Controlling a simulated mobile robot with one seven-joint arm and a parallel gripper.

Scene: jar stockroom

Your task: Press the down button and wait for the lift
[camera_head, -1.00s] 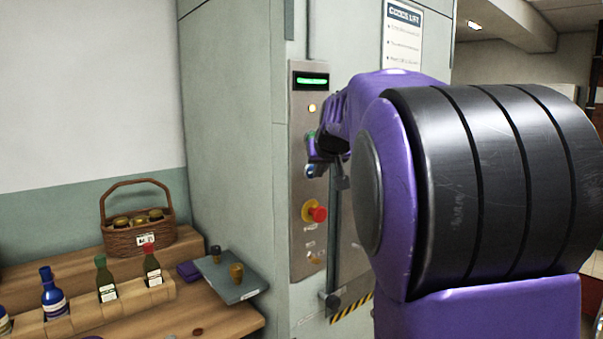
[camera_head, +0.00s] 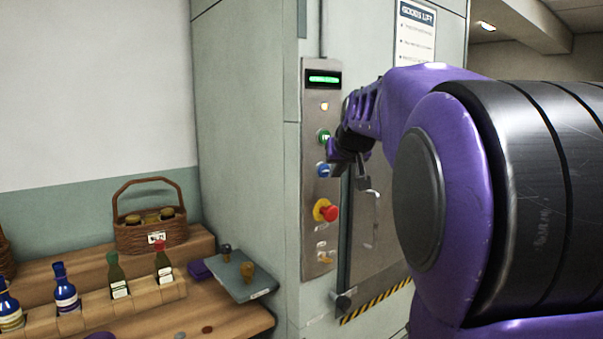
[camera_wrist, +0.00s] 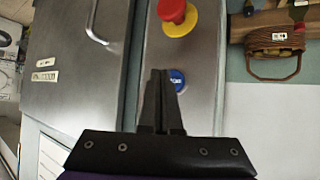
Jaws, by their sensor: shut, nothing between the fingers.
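The goods lift's metal control panel (camera_head: 312,232) is on the grey-green wall. On it are a lit green display (camera_head: 324,79), a small lit yellowish lamp (camera_head: 324,106), a green button (camera_head: 323,137), a blue button (camera_head: 322,170) and a red mushroom button on a yellow ring (camera_head: 327,211). The wrist view shows the blue button (camera_wrist: 178,80) just beside my fingertips, partly hidden by them. My gripper (camera_wrist: 160,73) is shut and empty, pointing at the panel. I cannot tell whether it touches the button. The lift door (camera_head: 372,225) is shut, right of the panel.
A wooden stepped counter (camera_head: 225,322) at left holds a wicker basket (camera_head: 150,238) of jars, several bottles and a grey board (camera_head: 236,281) with stamps. A door handle (camera_wrist: 97,28) stands out beside the panel. A yellow-black strip (camera_head: 375,301) marks the door's lower edge.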

